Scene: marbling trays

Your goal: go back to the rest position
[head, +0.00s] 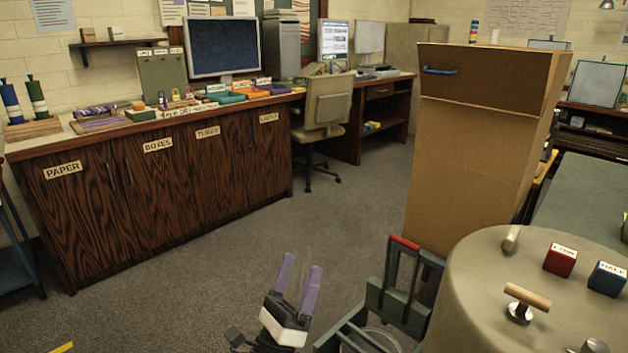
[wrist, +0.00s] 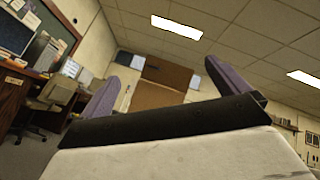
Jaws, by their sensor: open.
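My gripper (head: 298,274) shows at the bottom middle of the head view, its two purple fingers pointing up and apart. Nothing is between them. In the wrist view the purple fingers (wrist: 170,85) stand wide apart, with the ceiling and a brown box-like cabinet far behind them. My gripper is over the open carpet, apart from the counter and touching nothing that I can see.
A dark wooden counter (head: 140,192) with trays and tools runs along the left. An office chair (head: 325,108) stands by the desk. A tall cardboard-brown cabinet (head: 470,165) stands right. A round-topped drum (head: 480,275) and a grey-green carrier with a red handle (head: 404,243) are close at right.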

